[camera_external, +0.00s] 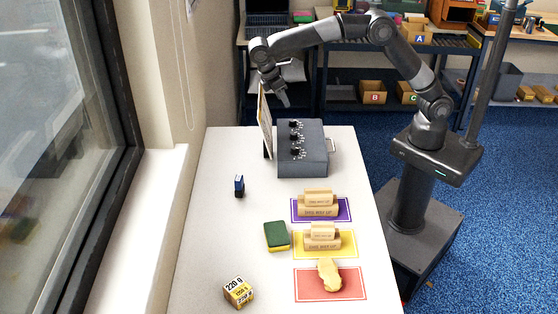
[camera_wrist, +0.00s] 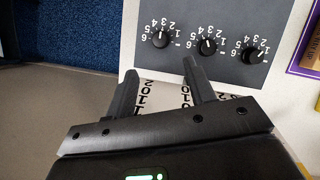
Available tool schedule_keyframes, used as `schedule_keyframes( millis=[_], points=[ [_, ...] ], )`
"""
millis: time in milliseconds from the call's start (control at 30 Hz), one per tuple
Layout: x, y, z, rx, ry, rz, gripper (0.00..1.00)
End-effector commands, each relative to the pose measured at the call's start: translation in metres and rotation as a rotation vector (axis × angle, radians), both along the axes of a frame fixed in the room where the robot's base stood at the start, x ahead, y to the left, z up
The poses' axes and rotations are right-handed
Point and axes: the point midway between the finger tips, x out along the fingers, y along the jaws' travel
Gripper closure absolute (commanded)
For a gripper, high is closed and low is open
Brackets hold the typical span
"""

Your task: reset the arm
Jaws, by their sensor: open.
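My gripper (camera_external: 283,97) is raised over the far end of the white table, just left of and above the grey control box. In the wrist view my gripper (camera_wrist: 157,82) shows two dark fingers set apart, with nothing held between them. The arm is bent up and over from its base at the right. The control box (camera_external: 303,165) has several black knobs on its top; its dial face also shows in the wrist view (camera_wrist: 229,72), beyond the fingertips. An upright board (camera_external: 265,125) stands against the box's left side, close below my gripper.
The white table (camera_external: 200,250) holds a blue block (camera_external: 239,186), a green-yellow sponge (camera_external: 276,236), a 220 grit block (camera_external: 238,292), and purple (camera_external: 344,209), yellow (camera_external: 349,243) and red (camera_external: 355,284) mats with wooden pieces. A window is at left; shelves stand behind.

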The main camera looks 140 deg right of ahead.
Motion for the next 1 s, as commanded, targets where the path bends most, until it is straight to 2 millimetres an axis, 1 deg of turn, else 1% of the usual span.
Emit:
schedule_keyframes(
  millis=[67, 167, 267, 367, 400, 467, 600, 667, 700, 800, 1000],
  points=[
    [0.0, 0.002, 0.001, -0.002, -0.003, 0.001, 0.5],
    [0.001, 0.011, 0.009, -0.012, -0.017, 0.01, 0.5],
    [0.003, 0.033, 0.025, -0.032, -0.05, 0.032, 0.5],
    [0.001, 0.065, 0.046, -0.06, -0.1, 0.06, 0.5],
    [0.0, 0.079, 0.054, -0.072, -0.122, 0.071, 0.5],
    [-0.003, 0.098, 0.064, -0.088, -0.153, 0.088, 0.5],
    [-0.015, 0.144, 0.086, -0.121, -0.228, 0.127, 0.5],
    [-0.022, 0.163, 0.094, -0.133, -0.262, 0.144, 0.5],
    [-0.026, 0.176, 0.099, -0.141, -0.286, 0.154, 0.5],
    [-0.041, 0.206, 0.108, -0.157, -0.342, 0.18, 0.5],
    [-0.076, 0.263, 0.118, -0.182, -0.46, 0.23, 0.5]
  ],
)
